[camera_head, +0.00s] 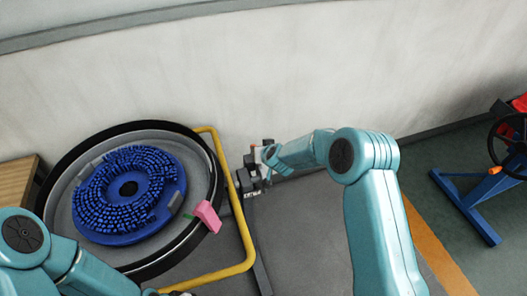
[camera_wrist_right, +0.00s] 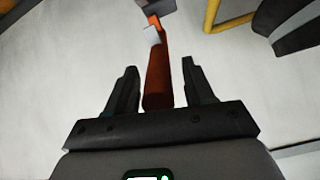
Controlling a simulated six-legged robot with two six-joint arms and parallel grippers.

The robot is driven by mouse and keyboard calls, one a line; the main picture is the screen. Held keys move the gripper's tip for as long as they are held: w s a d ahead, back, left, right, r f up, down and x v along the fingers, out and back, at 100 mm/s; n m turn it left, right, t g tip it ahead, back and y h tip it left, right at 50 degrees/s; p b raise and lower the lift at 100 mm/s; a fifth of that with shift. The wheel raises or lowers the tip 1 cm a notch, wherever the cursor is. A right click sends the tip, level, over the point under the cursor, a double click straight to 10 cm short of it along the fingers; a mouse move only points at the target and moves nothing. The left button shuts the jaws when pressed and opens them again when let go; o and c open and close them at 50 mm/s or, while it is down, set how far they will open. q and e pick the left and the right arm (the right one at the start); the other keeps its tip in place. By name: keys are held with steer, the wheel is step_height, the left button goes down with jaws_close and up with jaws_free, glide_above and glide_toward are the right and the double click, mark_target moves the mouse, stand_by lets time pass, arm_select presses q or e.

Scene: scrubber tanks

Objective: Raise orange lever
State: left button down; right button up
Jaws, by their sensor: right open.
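The orange lever (camera_wrist_right: 158,78) shows in the right wrist view as a long bar running up from between my right gripper's fingers. A pale grey piece crosses it near the top of that view. My right gripper (camera_wrist_right: 160,72) is open, with one dark finger on each side of the lever's near end and gaps to both. In the head view, the right gripper (camera_head: 247,180) is near the wall, beside the yellow rail, and its wrist hides most of the lever.
A round tub (camera_head: 60,190) holding a blue brush disc (camera_head: 110,215) stands at left, with a pink block (camera_head: 207,216) at its rim. A yellow rail (camera_head: 243,235) bends around it. A blue stand (camera_head: 470,212) with a dark wheel is at far right. Grey floor (camera_head: 310,230) lies between.

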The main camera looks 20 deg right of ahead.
steer(key=b+v, duration=0.1)
steer(key=v, duration=1.5)
steer(key=shift+a, duration=0.1)
steer(key=s+f+g, duration=0.2)
steer(key=s+f, duration=0.2)
steer(key=f, duration=0.4)
steer(key=s+f+g, duration=0.2)
steer(key=s+f, duration=0.3)
steer(key=f, duration=0.2)
steer(key=s+a+f+g+y, duration=0.1)
steer(key=s+a+f+g, duration=0.1)
steer(key=s, duration=0.7)
steer(key=s+a+f+g+y, duration=0.2)
steer(key=s+a+f, duration=0.3)
steer(key=s, duration=0.5)
steer(key=shift+f+g+y, duration=0.3)
steer(key=shift+f+g, duration=0.15)
steer(key=shift+g, duration=0.25)
